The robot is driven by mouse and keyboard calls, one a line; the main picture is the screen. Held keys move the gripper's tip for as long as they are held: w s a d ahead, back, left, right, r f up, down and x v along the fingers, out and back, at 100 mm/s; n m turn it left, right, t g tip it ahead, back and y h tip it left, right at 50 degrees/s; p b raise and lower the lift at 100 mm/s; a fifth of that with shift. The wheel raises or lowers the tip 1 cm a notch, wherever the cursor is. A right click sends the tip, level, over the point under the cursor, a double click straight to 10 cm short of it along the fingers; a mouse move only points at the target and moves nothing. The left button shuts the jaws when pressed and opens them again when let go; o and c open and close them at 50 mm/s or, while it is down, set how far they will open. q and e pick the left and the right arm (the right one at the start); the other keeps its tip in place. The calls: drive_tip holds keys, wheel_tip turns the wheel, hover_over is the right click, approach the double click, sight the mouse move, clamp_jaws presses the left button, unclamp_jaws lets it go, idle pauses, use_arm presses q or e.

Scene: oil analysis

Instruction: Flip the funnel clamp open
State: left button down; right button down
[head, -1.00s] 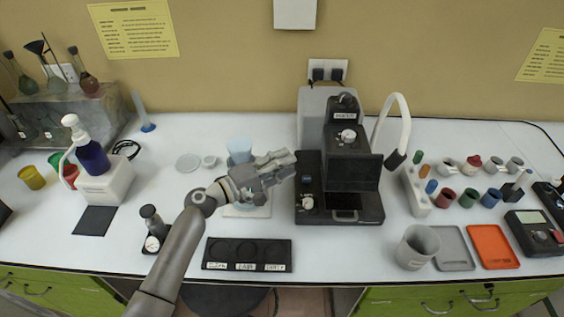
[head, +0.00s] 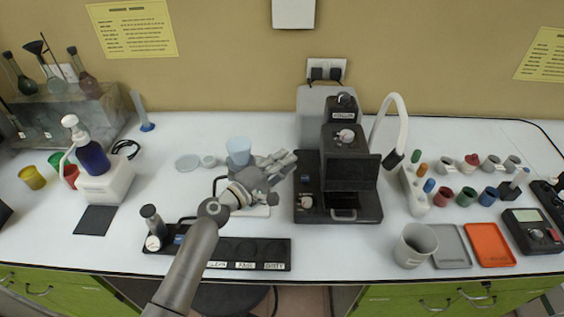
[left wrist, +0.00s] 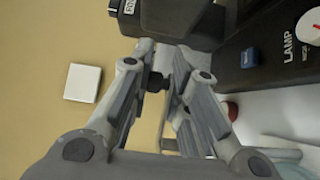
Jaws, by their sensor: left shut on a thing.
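The translucent blue funnel cup (head: 238,148) stands upright in the head view, behind my left wrist, above a pale base (head: 256,211). My left gripper (head: 284,163) is just right of the cup. In the left wrist view my left gripper (left wrist: 160,62) is closed on a small dark piece (left wrist: 157,82), which looks like part of the funnel clamp. My fingers hide most of the clamp, so its angle cannot be told. My right gripper is not in view.
A black instrument (head: 338,205) stands close to the right of my left gripper. A black labelled tray (head: 246,250) lies in front. A dark-topped gauge unit (head: 152,220) stands left of my arm. A grey beaker (head: 416,245) is at front right.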

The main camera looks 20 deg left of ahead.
use_arm(q)
drive_tip(key=shift+w+a+r+y, duration=0.1)
drive_tip(key=shift+w+r+y, duration=0.2)
drive_tip(key=shift+r, duration=0.25)
drive_tip(key=c, duration=1.5)
unclamp_jaws()
drive_tip(key=shift+s, duration=0.1)
drive_tip(key=shift+c, duration=0.2)
drive_tip(key=shift+o, duration=0.2)
drive_tip(key=shift+f, duration=0.1)
drive_tip(key=shift+f, duration=0.15)
drive_tip(key=shift+s, duration=0.1)
drive_tip(key=v, duration=1.2)
drive_tip(key=shift+f, duration=0.15)
